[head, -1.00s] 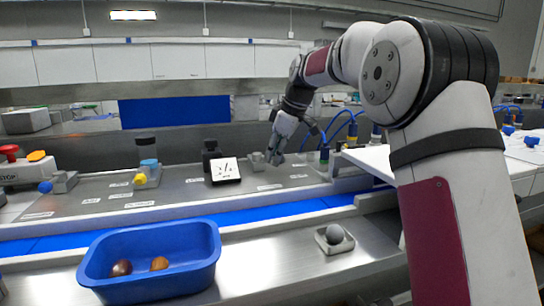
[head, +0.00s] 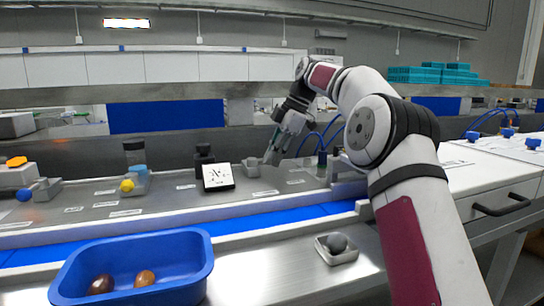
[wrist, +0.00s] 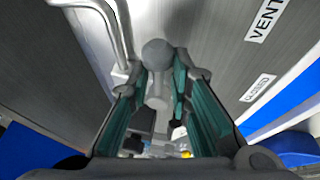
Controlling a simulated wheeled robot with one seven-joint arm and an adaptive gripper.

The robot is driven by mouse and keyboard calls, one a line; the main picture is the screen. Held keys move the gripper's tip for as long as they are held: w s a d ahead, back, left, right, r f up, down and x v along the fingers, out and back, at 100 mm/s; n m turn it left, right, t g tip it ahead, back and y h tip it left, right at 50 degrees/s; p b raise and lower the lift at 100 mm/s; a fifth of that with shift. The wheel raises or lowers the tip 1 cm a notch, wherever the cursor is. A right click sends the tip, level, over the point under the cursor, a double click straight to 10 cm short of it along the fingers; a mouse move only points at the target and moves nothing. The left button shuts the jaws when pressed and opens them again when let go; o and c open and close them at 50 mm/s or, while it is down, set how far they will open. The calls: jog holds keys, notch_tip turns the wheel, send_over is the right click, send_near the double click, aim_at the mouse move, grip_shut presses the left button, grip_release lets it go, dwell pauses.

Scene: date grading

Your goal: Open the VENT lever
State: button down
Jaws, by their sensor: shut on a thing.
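The VENT lever shows in the wrist view as a grey ball knob (wrist: 157,52) on a short grey stem, between my fingers. My gripper (wrist: 158,82) has its teal pads closed around it. A VENT label (wrist: 265,20) and a CLOSED label (wrist: 258,88) lie on the panel to the right. In the head view my gripper (head: 271,157) is low over the steel panel, just right of a small grey block (head: 251,167). There the fingers hide the knob, and I cannot read the lever's angle.
A yellow-knobbed lever (head: 128,185) and a blue-knobbed lever (head: 27,194) stand to the left. A dial gauge (head: 217,176) sits left of my gripper. In front are a blue bin (head: 190,267) with two dates and a small tray (head: 322,252).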

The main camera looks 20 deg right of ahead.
jog(key=shift+w+d, duration=0.15)
jog(key=shift+d, duration=0.1)
jog(key=c, duration=1.4)
grip_release()
jog(key=shift+a, duration=0.1)
